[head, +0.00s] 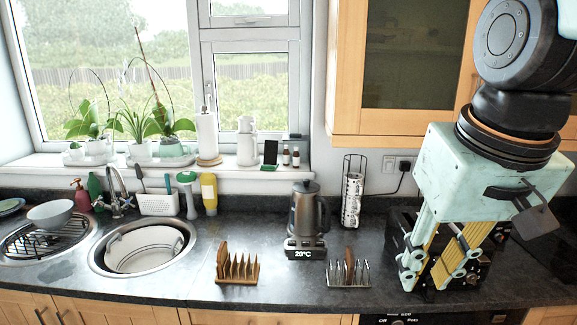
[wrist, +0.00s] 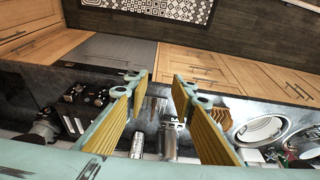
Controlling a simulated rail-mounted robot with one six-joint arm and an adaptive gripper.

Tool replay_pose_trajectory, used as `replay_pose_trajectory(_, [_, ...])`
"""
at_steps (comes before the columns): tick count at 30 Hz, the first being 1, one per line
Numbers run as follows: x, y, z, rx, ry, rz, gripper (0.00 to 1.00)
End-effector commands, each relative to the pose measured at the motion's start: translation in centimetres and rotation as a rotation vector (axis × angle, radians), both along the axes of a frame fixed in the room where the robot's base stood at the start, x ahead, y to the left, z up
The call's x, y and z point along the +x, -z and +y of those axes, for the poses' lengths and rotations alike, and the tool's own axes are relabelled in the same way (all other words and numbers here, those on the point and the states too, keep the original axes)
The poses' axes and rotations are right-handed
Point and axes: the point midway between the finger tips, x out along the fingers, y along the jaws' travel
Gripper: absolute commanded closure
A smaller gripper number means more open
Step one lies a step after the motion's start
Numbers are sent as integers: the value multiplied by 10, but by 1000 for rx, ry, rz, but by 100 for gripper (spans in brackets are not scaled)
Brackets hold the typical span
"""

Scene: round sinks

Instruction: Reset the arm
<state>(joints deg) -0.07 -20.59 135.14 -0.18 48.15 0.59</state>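My gripper (head: 427,274) hangs at the right of the head view, fingers pointing down over the counter, in front of a black appliance. Its pale green body and yellow finger pads are visible. In the wrist view, the two fingers of my gripper (wrist: 160,80) stand clearly apart with nothing held between them. Counter, floor and cabinet fronts show through the gap. My arm hides part of the wall cabinet and the appliance.
The black appliance (head: 398,233) is close behind my gripper. Left of it stand a toast rack (head: 348,279), a kettle (head: 304,214) and a wooden rack (head: 238,271). Two round sinks lie further left, one with a white basin (head: 145,249). The wall cabinet (head: 400,122) overhangs.

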Motion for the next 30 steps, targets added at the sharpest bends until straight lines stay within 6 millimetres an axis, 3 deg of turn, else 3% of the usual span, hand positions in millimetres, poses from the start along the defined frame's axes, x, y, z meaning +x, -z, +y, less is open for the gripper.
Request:
replay_pose_trajectory(18, [-98, 25, 0, -1, -6, -35, 77])
replay_pose_trajectory(30, [-118, 33, 0, -2, -8, -41, 77])
